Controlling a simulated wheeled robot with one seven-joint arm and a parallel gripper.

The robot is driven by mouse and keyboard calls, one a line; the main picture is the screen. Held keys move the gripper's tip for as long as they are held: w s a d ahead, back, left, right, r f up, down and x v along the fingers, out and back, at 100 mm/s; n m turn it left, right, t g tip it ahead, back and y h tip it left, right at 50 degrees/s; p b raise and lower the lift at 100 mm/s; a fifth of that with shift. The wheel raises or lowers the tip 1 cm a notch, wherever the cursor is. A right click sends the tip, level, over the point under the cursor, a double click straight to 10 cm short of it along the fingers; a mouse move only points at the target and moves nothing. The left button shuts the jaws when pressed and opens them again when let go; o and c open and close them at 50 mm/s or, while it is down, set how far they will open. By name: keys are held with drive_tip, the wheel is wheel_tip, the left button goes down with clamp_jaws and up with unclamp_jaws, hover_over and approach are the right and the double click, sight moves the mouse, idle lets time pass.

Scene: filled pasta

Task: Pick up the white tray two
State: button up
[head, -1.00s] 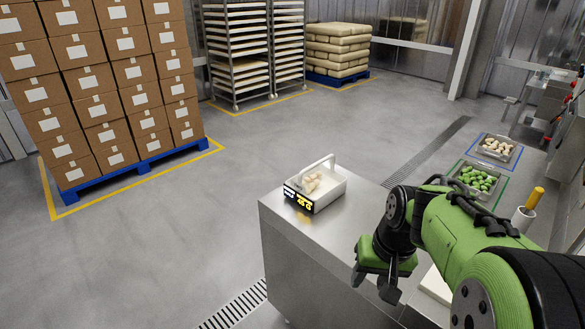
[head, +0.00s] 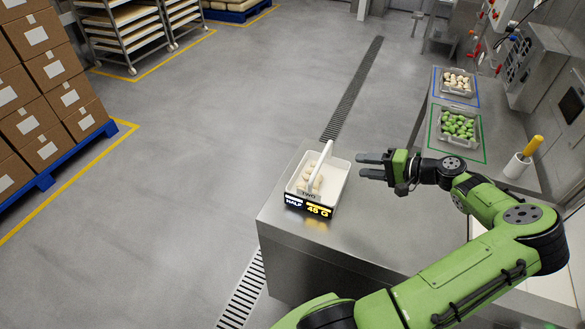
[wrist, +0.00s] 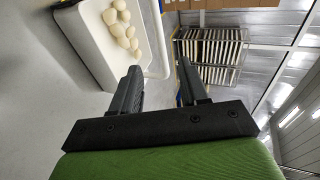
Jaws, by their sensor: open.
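The white tray two (head: 295,187) sits on the near left part of the steel counter in the head view. It has an upright white handle, several pale pasta pieces inside, and a black front label reading "TWO", "HALF" and "45 G". My gripper (head: 366,166) is open and empty just right of the tray, its fingers pointing left toward the handle without touching it. In the wrist view the tray (wrist: 88,45) shows at upper left, beyond my gripper's two spread fingers (wrist: 160,85), with its handle close to them.
The steel counter (head: 350,240) is bare around the tray. Trays of green pasta (head: 458,127) and pale pasta (head: 458,82) stand on the back right bench, near a white pot with a yellow handle (head: 520,162). Stacked boxes (head: 50,90) stand on the floor at left.

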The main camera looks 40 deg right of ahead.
approach(322, 157)
drive_tip(key=shift+t, duration=0.3)
drive_tip(key=x, duration=0.4)
drive_tip(key=shift+w+a+f, duration=0.2)
drive_tip(key=shift+a+f, duration=0.05)
drive_tip(key=shift+f, duration=0.2)
drive_tip(key=x, duration=0.5)
drive_tip(key=shift+w+f, duration=0.25)
drive_tip(key=shift+f, duration=0.15)
drive_tip(key=shift+s, duration=0.15)
drive_tip(key=shift+c, duration=0.9)
clamp_jaws()
